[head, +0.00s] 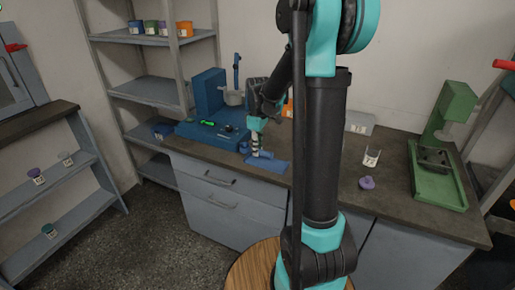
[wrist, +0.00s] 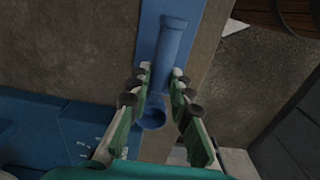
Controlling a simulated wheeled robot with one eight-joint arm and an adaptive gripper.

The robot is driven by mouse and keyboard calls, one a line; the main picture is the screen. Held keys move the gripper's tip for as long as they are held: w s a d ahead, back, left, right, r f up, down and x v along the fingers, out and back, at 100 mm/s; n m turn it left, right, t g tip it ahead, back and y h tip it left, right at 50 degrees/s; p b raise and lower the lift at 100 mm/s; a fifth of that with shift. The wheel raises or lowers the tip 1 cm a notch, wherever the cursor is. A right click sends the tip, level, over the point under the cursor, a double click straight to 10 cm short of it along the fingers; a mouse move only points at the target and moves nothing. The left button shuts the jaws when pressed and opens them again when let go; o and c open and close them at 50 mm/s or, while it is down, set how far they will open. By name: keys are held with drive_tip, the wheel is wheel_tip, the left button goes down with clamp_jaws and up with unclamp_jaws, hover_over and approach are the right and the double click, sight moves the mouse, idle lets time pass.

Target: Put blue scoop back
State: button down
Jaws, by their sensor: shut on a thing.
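The blue scoop (wrist: 172,40) shows in the wrist view, its handle pointing up the picture and its round bowl (wrist: 152,118) between my fingers. It is over a flat blue mat (wrist: 148,35), which also shows at the counter's front edge in the head view (head: 272,165). My gripper (wrist: 161,73) is shut on the scoop, with a finger on each side of it. In the head view my gripper (head: 254,148) is low over the mat. Whether the scoop touches the mat is hard to tell.
A blue machine (head: 208,95) stands left of my gripper on the counter (head: 330,185). A white holder (head: 372,158), a purple lid-like piece (head: 367,183) and a green press (head: 440,185) are to the right. Shelves (head: 150,90) stand behind on the left.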

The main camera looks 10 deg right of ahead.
drive_tip(key=shift+f, duration=0.6)
drive_tip(key=c, duration=1.4)
unclamp_jaws()
wheel_tip(320, 180, up, 13)
drive_tip(key=s+d+f+m+t, duration=0.1)
drive_tip(key=s+f+m, duration=0.4)
drive_tip(key=s, duration=0.6)
drive_tip(key=s+d+f+m+t, duration=0.2)
drive_tip(key=s+f+m, duration=0.3)
drive_tip(key=s+f, duration=0.5)
drive_tip(key=shift+s+d+f+m+t, duration=0.3)
drive_tip(key=shift+s+m+t, duration=0.1)
drive_tip(key=shift+t, duration=0.1)
